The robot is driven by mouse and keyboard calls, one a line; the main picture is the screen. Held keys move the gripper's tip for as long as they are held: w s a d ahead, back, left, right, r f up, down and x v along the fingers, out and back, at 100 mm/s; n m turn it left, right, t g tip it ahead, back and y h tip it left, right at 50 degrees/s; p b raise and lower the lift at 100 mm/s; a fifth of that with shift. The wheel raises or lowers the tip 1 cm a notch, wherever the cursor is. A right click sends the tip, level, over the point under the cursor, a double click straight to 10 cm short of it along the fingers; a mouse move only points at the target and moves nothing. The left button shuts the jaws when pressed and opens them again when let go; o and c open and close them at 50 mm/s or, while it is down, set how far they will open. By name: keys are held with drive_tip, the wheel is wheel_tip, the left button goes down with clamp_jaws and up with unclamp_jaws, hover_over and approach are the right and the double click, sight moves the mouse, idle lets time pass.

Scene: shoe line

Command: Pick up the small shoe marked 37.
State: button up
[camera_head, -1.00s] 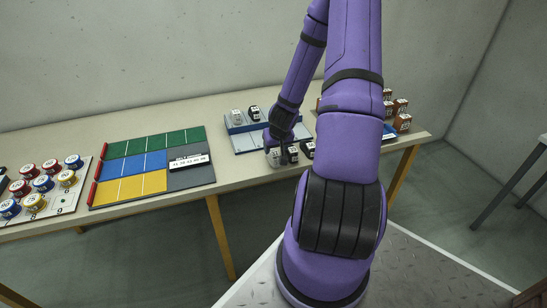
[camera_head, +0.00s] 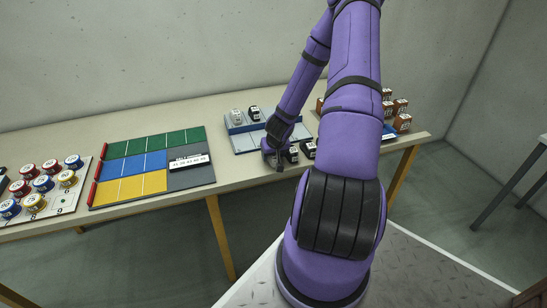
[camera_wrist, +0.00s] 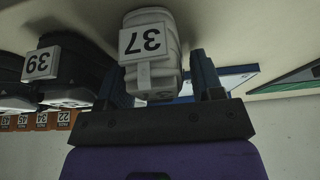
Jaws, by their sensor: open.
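The small white shoe marked 37 (camera_wrist: 150,45) shows in the wrist view, which is upside down, with its label facing the camera. My gripper (camera_wrist: 157,72) is open, with one blue finger on each side of the white shoe; whether a finger touches it I cannot tell. In the head view my gripper (camera_head: 272,157) is low at the table's front edge and hides most or all of that shoe. A black shoe marked 39 (camera_wrist: 76,68) stands close beside it in the wrist view.
Black shoes (camera_head: 308,149) stand just right of my gripper on the table (camera_head: 230,172). Behind is a blue-and-white rack (camera_head: 244,142) with a grey shoe (camera_head: 237,116) and a black shoe (camera_head: 254,113). Orange boxes (camera_head: 402,122) stand at the right; a coloured board (camera_head: 145,163) lies left.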

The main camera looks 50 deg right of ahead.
drive_tip(key=c, duration=0.7)
drive_tip(key=shift+r, duration=0.15)
